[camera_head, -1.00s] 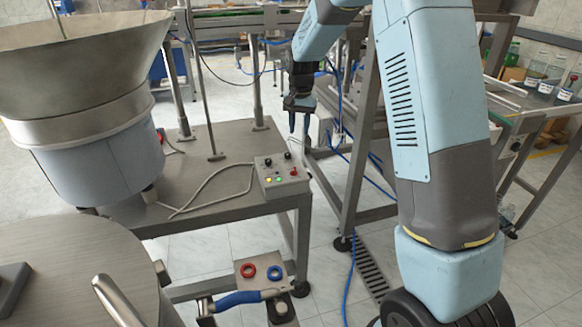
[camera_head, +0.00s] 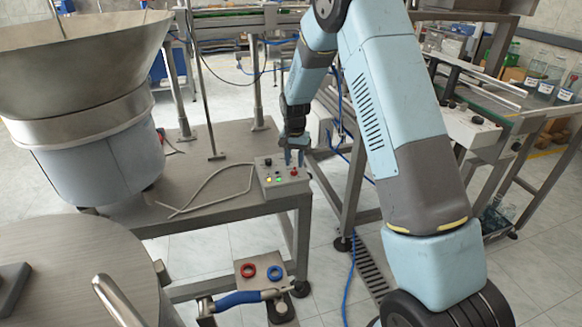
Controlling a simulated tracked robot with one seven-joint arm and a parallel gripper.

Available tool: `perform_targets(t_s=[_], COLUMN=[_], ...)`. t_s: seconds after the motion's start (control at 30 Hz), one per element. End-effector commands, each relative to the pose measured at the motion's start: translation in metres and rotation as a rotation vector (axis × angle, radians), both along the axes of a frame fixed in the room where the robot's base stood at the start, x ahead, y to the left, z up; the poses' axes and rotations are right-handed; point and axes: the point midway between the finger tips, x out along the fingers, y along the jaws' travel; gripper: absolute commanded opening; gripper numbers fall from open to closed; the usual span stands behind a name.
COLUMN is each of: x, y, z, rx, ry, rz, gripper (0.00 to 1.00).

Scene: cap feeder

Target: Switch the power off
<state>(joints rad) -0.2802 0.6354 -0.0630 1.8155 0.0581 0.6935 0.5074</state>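A small grey control box (camera_head: 283,183) sits on the right corner of the metal table beside the feeder bowl. A red button (camera_head: 294,171) is on its right side. A green light (camera_head: 278,180) and a yellow light (camera_head: 268,180) are lit on its front part, with a black knob (camera_head: 268,162) behind them. Which control is the power switch cannot be told. My gripper (camera_head: 294,162) points down just over the back right of the box, its two fingers apart and empty. The fingers hide part of the box's back edge; contact cannot be told.
The large feeder bowl (camera_head: 85,155) stands left on the metal table (camera_head: 215,185). Below are a red ring (camera_head: 248,270), a blue ring (camera_head: 274,272) and a blue-handled lever (camera_head: 238,299). Another control panel (camera_head: 470,128) stands to the right.

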Motion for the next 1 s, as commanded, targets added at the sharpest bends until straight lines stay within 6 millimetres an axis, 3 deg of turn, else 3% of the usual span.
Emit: perform_targets(t_s=[0.2,0.6,1.0], x=[0.0,0.0,0.0], y=[0.0,-0.001,-0.001], z=[-0.023,-0.029,-0.029], rx=[0.0,0.001,0.001], ry=[0.0,-0.001,-0.001], rz=[0.0,-0.001,-0.001], gripper=[0.36,0.36,0.0])
